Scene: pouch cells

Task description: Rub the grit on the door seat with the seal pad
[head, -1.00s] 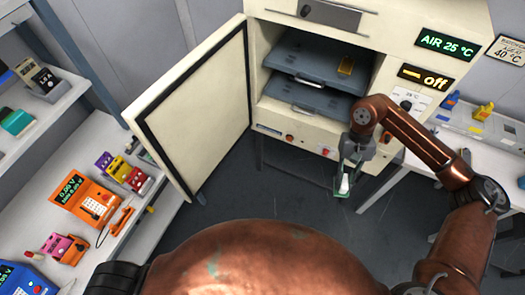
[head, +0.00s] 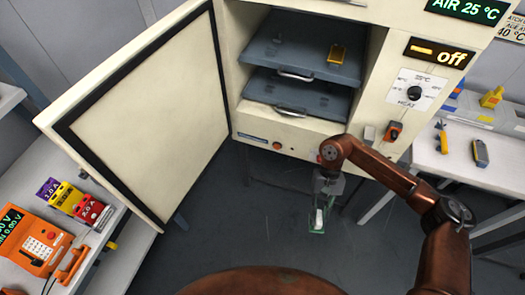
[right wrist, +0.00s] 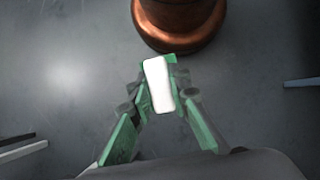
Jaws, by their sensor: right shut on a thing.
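My right gripper (head: 318,228) hangs low in front of the open oven, above the floor. It is shut on a white block, which I take for the seal pad (head: 320,216). In the right wrist view the pad (right wrist: 159,84) sits upright between the green fingers. The oven door (head: 150,120) stands wide open to the left, with a black seal strip around its inner face. The door seat (head: 232,70), the cream rim around the oven opening, is apart from the pad. I cannot make out grit on it. My left gripper is out of view.
Two grey shelves (head: 300,48) are in the oven, with a yellow piece (head: 337,53) on the upper one. A white table (head: 465,165) with small tools stands right. A bench with an orange meter (head: 32,240) stands left. Floor between is clear.

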